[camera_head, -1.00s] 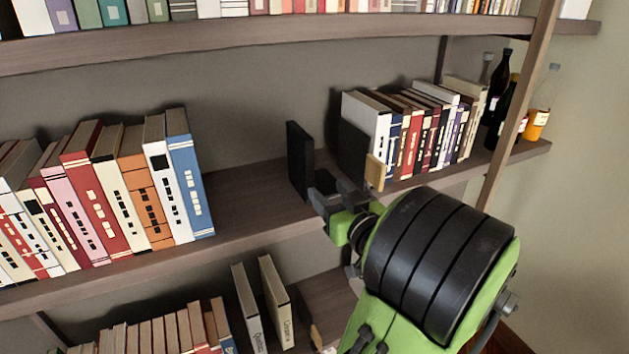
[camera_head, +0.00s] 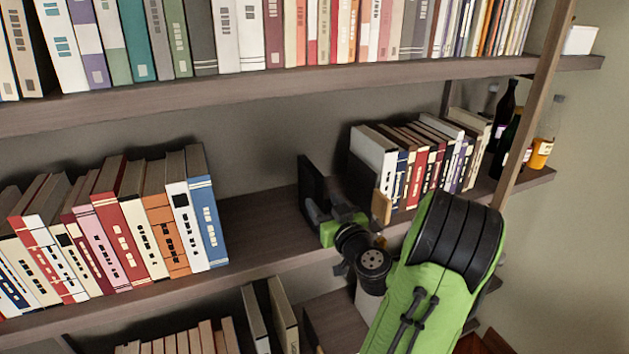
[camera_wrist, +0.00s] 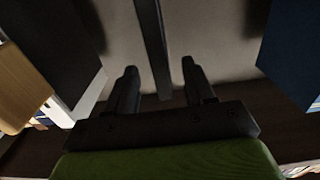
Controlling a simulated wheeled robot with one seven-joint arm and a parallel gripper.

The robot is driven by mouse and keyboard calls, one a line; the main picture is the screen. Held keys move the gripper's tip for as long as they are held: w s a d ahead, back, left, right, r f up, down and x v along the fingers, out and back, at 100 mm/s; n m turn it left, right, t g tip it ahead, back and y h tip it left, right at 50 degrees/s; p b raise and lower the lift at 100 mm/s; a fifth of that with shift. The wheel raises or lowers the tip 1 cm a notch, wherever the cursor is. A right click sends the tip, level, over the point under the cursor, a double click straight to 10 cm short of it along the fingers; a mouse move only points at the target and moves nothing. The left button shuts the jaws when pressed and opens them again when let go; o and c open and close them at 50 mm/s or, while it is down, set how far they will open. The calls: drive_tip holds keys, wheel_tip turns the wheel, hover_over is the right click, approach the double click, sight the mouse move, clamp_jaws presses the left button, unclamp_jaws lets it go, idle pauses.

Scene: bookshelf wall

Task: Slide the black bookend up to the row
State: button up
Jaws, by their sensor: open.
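The black bookend (camera_head: 311,190) stands upright on the middle shelf, in the gap left of the right-hand row of books (camera_head: 420,160). A second dark panel (camera_head: 359,184) with a pale wooden block (camera_head: 381,207) stands at the left end of that row; a gap separates it from the bookend. My gripper (camera_head: 328,211) is at the bookend's front edge, open. In the wrist view, the bookend (camera_wrist: 152,45) shows as a narrow dark upright between the two fingers of my gripper (camera_wrist: 160,85). Whether either finger touches it I cannot tell. The wooden block (camera_wrist: 15,85) is at the left there.
A left row of books ends in a blue book (camera_head: 208,220), also at the right in the wrist view (camera_wrist: 292,50). Bare shelf (camera_head: 260,222) lies between it and the bookend. A wooden post (camera_head: 530,120) and bottles (camera_head: 545,135) stand at the right. Shelves with books are above and below.

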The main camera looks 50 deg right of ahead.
sight(313, 190)
drive_tip(key=p+x, duration=0.2)
drive_tip(key=x, duration=0.4)
drive_tip(key=shift+r+p, duration=0.15)
drive_tip(key=shift+p, duration=0.25)
drive_tip(key=shift+w+d, duration=0.15)
drive_tip(key=shift+w, duration=0.2)
drive_tip(key=shift+c, duration=0.4)
clamp_jaws()
